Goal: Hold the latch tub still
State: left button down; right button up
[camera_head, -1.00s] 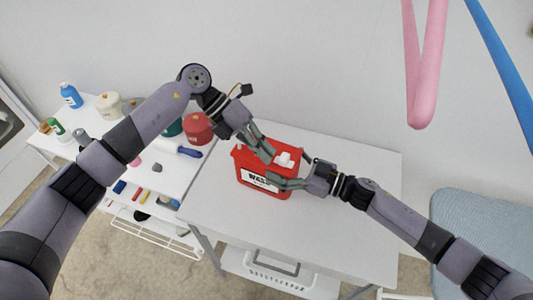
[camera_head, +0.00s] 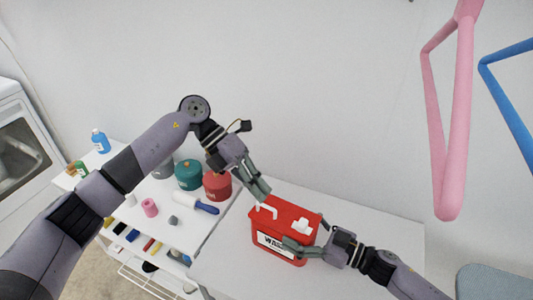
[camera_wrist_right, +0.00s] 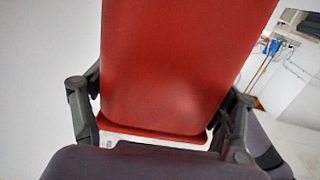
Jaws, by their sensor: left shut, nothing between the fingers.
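The latch tub (camera_head: 285,222) is a red box with a white label, upright on the white table. A white latch piece (camera_head: 265,208) and a white knob (camera_head: 301,227) show on its top. My left gripper (camera_head: 262,190) is shut and empty, just above and behind the tub's top left edge. My right gripper (camera_head: 305,235) is at the tub's right end, one finger across the front and one behind. In the right wrist view the tub's red side (camera_wrist_right: 180,65) lies between the fingers of my right gripper (camera_wrist_right: 165,105), which seem closed on it.
The white table (camera_head: 350,215) is clear right of the tub. Left of it, a white shelf unit (camera_head: 190,225) carries a red canister (camera_head: 217,186), a teal canister (camera_head: 188,174) and smaller items. Pink (camera_head: 455,120) and blue (camera_head: 507,100) hanging loops are at upper right.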

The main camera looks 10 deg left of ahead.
jog(key=o, duration=0.4)
jog(key=shift+o, duration=0.2)
